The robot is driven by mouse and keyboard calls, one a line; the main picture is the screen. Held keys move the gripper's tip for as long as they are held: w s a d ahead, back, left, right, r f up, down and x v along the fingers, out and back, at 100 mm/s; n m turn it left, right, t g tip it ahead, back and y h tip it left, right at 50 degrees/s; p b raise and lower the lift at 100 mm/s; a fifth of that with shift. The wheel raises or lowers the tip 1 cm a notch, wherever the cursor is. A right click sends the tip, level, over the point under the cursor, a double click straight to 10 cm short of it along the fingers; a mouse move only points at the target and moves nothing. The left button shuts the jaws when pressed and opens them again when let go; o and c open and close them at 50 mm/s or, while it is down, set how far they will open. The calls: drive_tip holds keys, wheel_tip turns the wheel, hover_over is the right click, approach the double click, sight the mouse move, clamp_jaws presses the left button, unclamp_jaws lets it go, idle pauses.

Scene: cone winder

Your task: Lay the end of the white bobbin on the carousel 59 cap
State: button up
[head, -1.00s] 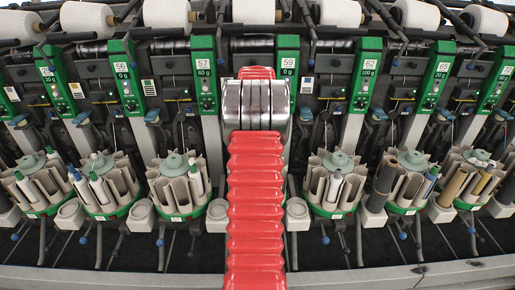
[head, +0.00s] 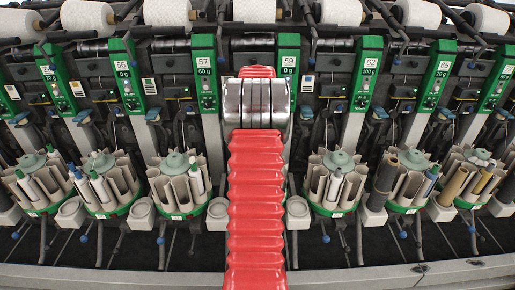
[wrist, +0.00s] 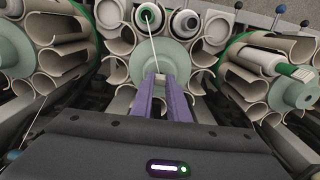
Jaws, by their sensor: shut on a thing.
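In the wrist view, my gripper (wrist: 162,80) has its two purple fingers close together over the pale green carousel cap (wrist: 179,62). It is shut on the end of a white thread (wrist: 153,45). The thread runs taut from the fingertips up to the white bobbin (wrist: 149,17), which stands in a pocket at the carousel's far rim and shows a green ring at its top. Whether the fingertips touch the cap I cannot tell. In the head view, my red arm hides this carousel and my gripper; the green 59 panel (head: 288,62) shows above.
A second bobbin (wrist: 185,23) stands right of the threaded one. Neighbouring carousels flank mine closely, left (wrist: 15,50) and right (wrist: 300,92); the right one holds a green-and-white bobbin (wrist: 290,70). In the head view, carousels with bobbins (head: 180,185) line the machine.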

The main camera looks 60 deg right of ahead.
idle(0.8)
drive_tip(key=o, duration=0.8)
drive_tip(key=shift+c, duration=0.2)
drive_tip(key=shift+o, duration=0.6)
drive_tip(key=o, duration=0.4)
drive_tip(key=shift+c, duration=0.2)
drive_tip(key=shift+w, duration=0.1)
drive_tip(key=shift+r, duration=3.45)
